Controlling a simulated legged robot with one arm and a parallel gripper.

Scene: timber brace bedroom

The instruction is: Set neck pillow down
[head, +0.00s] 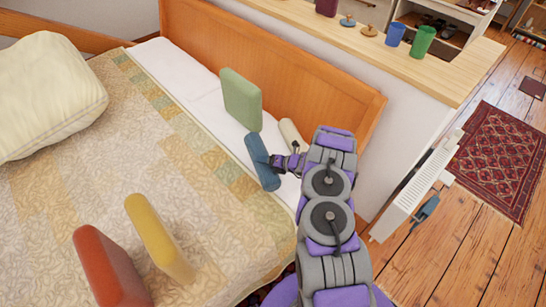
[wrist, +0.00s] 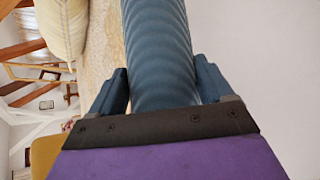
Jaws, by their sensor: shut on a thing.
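The neck pillow is a blue, ribbed roll (head: 260,160). It is at the right side of the bed, near the wooden headboard, and looks tilted in the head view. My gripper (head: 277,162) is shut on it from the right. In the wrist view the blue roll (wrist: 158,45) sits between both fingers of my gripper (wrist: 160,90) and runs on past the top edge. I cannot tell whether its underside touches the bed (head: 185,165).
A green cushion (head: 241,100) stands just beyond the blue roll, and a cream item (head: 291,133) is partly hidden behind my arm. Red (head: 108,268) and yellow (head: 158,238) cushions stand nearer. A large pale pillow (head: 45,95) lies at left. The quilt's middle is clear.

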